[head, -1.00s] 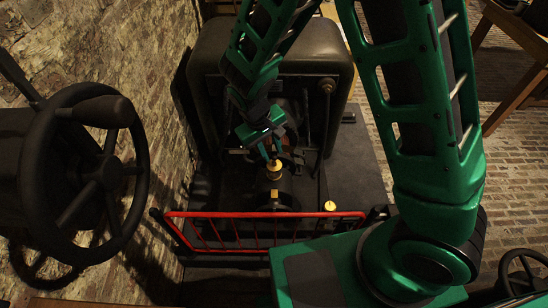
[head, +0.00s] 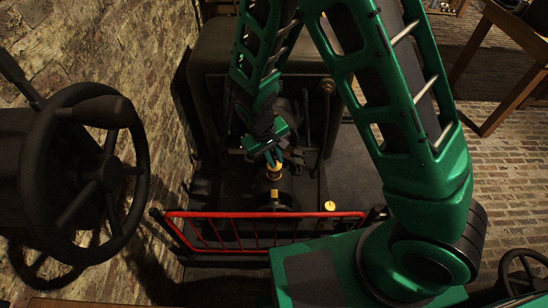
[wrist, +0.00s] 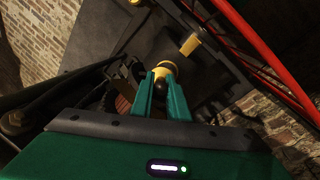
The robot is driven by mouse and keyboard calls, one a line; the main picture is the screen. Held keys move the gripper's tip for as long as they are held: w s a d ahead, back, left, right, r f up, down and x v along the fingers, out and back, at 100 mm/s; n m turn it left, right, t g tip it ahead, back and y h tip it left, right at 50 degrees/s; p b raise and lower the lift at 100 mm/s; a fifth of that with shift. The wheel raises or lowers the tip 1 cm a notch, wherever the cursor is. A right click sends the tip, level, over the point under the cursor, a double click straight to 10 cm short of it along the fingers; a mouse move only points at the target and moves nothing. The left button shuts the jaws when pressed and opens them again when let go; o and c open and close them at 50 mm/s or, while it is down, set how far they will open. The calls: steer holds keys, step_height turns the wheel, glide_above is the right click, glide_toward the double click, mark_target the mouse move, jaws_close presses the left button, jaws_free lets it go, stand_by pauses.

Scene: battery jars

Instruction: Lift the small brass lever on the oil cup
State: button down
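The brass oil cup (head: 275,173) stands on top of the dark engine in the head view. It also shows in the wrist view (wrist: 167,67), just beyond my fingertips. My gripper (head: 273,160) is at the top of the cup, pointing down at it. In the wrist view my gripper (wrist: 161,82) has its two green fingers apart, with yellow brass and a dark rounded part showing in the gap. I cannot make out the small lever; the fingers may hide it. Contact with the cup cannot be told.
A red railing (head: 265,214) runs in front of the engine. A large dark handwheel (head: 78,185) is at the left, near a brick wall (head: 85,40). A second brass cap (head: 330,206) sits right of the cup.

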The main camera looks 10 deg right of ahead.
steer(key=shift+w+d, duration=0.1)
steer(key=shift+w+d+r+n+g+y, duration=0.15)
steer(key=shift+w+g, duration=0.15)
steer(key=shift+g, duration=0.55)
steer(key=shift+w+a+n+g+y, duration=0.1)
steer(key=shift+w+g, duration=0.15)
steer(key=shift+g, duration=0.55)
steer(key=shift+w+d+r+n+g+y, duration=0.15)
steer(key=shift+w+g, duration=0.15)
steer(key=shift+g, duration=0.55)
steer(key=shift+f, duration=0.1)
steer(key=c, duration=1.8)
jaws_free()
steer(key=shift+c, duration=0.2)
steer(key=shift+a, duration=0.1)
steer(key=v, duration=1)
steer(key=shift+r, duration=0.4)
steer(key=shift+w, duration=0.15)
